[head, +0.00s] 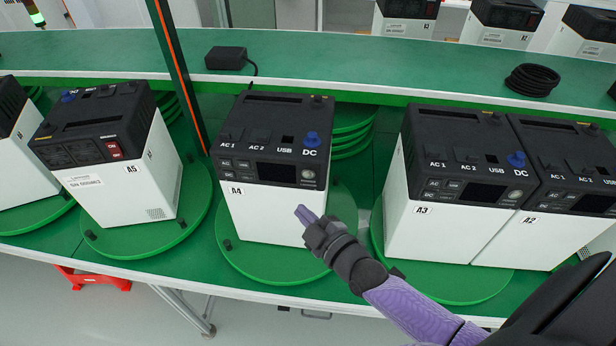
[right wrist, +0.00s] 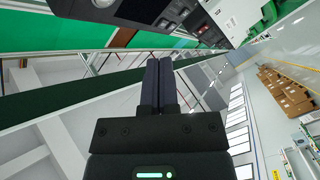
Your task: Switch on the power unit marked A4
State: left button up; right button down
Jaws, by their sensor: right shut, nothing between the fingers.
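The power unit marked A4 (head: 270,205) is a white box with a black top, standing upright on a round green turntable. Its front panel (head: 268,172) has a dark display, small buttons and a round silver button (head: 307,174) at the right. A blue DC knob (head: 311,140) sits on its top. My right gripper (head: 303,212) is shut and empty, in front of the unit's lower right face, below the round button; I cannot tell whether it touches. In the right wrist view, its closed fingers (right wrist: 159,85) point past the dark panel of a unit (right wrist: 200,20). My left gripper is not in view.
Unit A5 (head: 145,185) stands to the left, turned at an angle. Units A3 (head: 425,225) and A2 (head: 530,237) stand close together to the right. Behind are a black adapter (head: 226,58) and a coiled cable (head: 532,80) on the green shelf.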

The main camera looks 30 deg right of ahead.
aim_at(299, 174)
jog(key=shift+w+d+b, duration=0.6)
jog(key=shift+w, duration=0.3)
jog(key=shift+w+d+b, duration=0.55)
jog(key=shift+w+d, duration=0.1)
jog(key=shift+w, duration=0.25)
jog(key=shift+w+d+b, duration=0.6)
jog(key=shift+w, duration=0.3)
jog(key=shift+w+d, duration=0.25)
jog(key=shift+w, duration=0.05)
jog(key=shift+w+d+b, duration=0.2)
jog(key=shift+w+b, duration=0.1)
jog(key=shift+b, duration=0.15)
dwell(0.3)
dwell(0.3)
jog(key=shift+s+a+r+p, duration=0.1)
jog(key=shift+s+a+p, duration=0.4)
jog(key=shift+p, duration=0.3)
jog(key=shift+s, duration=0.15)
